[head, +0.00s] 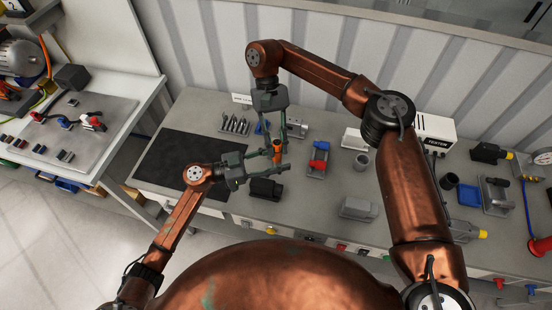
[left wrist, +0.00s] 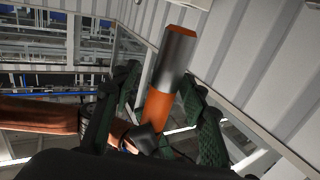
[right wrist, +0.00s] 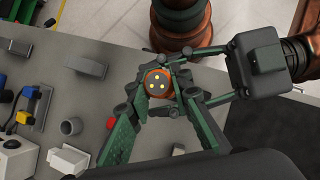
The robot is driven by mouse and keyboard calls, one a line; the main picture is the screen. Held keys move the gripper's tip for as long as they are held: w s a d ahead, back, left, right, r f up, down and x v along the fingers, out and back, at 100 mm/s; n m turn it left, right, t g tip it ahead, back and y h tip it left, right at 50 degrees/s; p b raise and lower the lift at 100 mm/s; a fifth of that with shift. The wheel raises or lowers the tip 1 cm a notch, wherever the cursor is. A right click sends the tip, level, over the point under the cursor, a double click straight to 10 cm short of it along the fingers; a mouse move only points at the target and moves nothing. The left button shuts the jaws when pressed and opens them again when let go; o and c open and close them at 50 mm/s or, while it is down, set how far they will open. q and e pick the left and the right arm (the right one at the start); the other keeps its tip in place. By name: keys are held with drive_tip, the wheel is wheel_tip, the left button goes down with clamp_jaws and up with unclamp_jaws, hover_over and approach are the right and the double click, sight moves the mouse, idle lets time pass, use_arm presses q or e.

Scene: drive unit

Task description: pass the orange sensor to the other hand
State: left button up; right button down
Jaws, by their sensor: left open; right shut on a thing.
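The orange sensor (head: 277,151) is held upright above the bench by my right gripper (head: 276,142), which points down and is shut on it. In the right wrist view the sensor (right wrist: 159,84) shows end-on, an orange ring with yellow dots on a dark face. My left gripper (head: 279,160) comes from the left with its fingers open on either side of the sensor's lower part. In the left wrist view the sensor (left wrist: 171,80), orange with a silver band, stands between the open left fingers; whether they touch it I cannot tell.
A dark mat (head: 185,165) lies on the bench at left. A black block (head: 265,189) sits just below the grippers. A red-topped fixture (head: 318,160), a grey cup (head: 361,162) and a grey box (head: 358,208) stand to the right. A wall rises behind.

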use_arm(q)
clamp_jaws()
use_arm(e)
drive_tip(key=c, duration=1.7)
unclamp_jaws()
drive_tip(key=shift+o, duration=0.2)
drive_tip(key=shift+r, duration=0.1)
